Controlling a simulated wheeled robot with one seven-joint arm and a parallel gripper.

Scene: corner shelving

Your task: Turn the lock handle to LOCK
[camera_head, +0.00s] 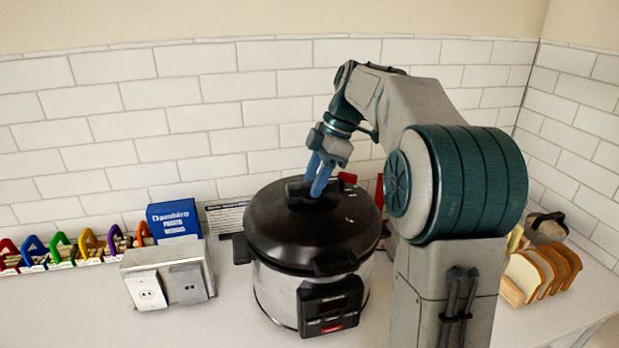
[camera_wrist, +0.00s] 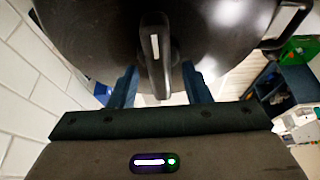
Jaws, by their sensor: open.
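A pressure cooker (camera_head: 275,290) with a steel body and a black domed lid (camera_head: 340,228) stands on the counter. The lock handle (camera_head: 296,190) is a black bar on top of the lid, partly hidden behind my fingers. In the wrist view the handle (camera_wrist: 155,45) lies between my two blue fingers, with a visible gap on each side. My gripper (camera_head: 317,182) points down over the lid and is open and empty. It also shows in the wrist view (camera_wrist: 160,78). I cannot read any lock marking on the lid.
A blue box (camera_head: 174,220) and a socket box (camera_head: 168,276) stand left of the cooker. A bread rack (camera_head: 541,275) stands at right. The tiled wall is close behind. Counter front left is clear.

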